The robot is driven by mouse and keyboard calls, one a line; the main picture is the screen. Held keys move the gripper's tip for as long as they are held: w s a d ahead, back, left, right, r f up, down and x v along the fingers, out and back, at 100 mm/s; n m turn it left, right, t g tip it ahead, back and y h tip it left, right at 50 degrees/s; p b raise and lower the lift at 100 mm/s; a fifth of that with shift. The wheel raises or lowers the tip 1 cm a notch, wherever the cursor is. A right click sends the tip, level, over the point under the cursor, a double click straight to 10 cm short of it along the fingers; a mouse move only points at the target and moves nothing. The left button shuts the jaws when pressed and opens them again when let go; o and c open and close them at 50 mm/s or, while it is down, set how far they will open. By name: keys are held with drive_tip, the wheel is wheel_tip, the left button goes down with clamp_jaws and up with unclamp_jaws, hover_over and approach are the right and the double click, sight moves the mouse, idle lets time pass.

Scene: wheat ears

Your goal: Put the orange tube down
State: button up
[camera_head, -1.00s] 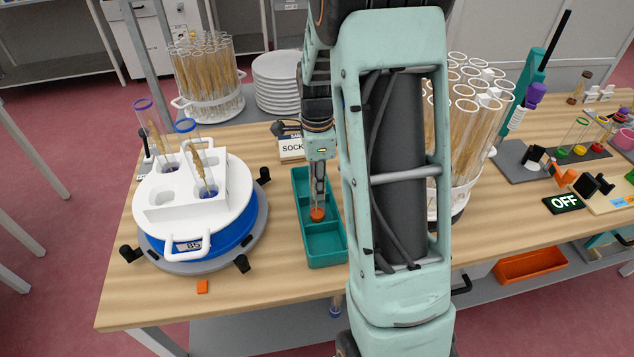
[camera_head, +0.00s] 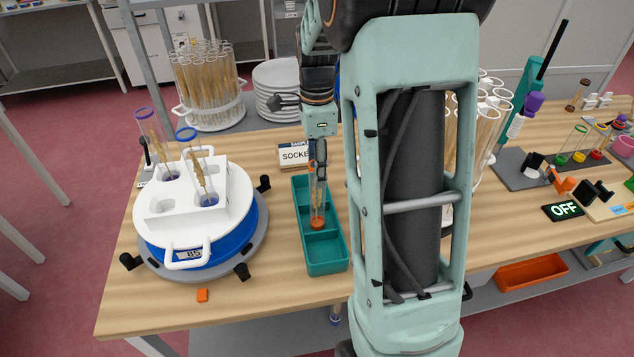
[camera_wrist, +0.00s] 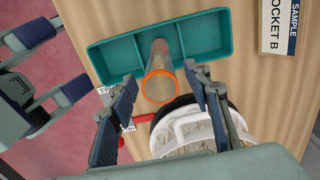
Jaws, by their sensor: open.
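The orange tube (camera_head: 318,206), clear with an orange rim and orange base, stands roughly upright in the middle compartment of the teal tray (camera_head: 327,269). In the wrist view its orange rim (camera_wrist: 146,92) faces the camera, and the teal tray (camera_wrist: 108,60) lies behind it. My gripper (camera_head: 319,160) is above the tray at the tube's upper part. In the wrist view my gripper (camera_wrist: 158,105) is open, with one dark finger on each side of the tube and gaps visible between them.
A white and blue round device (camera_head: 237,241) with two tubes stands left of the tray. A sample socket sign (camera_head: 293,155) is behind the tray. A rack of tubes (camera_head: 488,112) stands right, partly behind my arm.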

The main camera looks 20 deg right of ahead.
wheel_tip(320, 180, up, 4)
drive_tip(key=shift+r, duration=0.1)
idle(0.5)
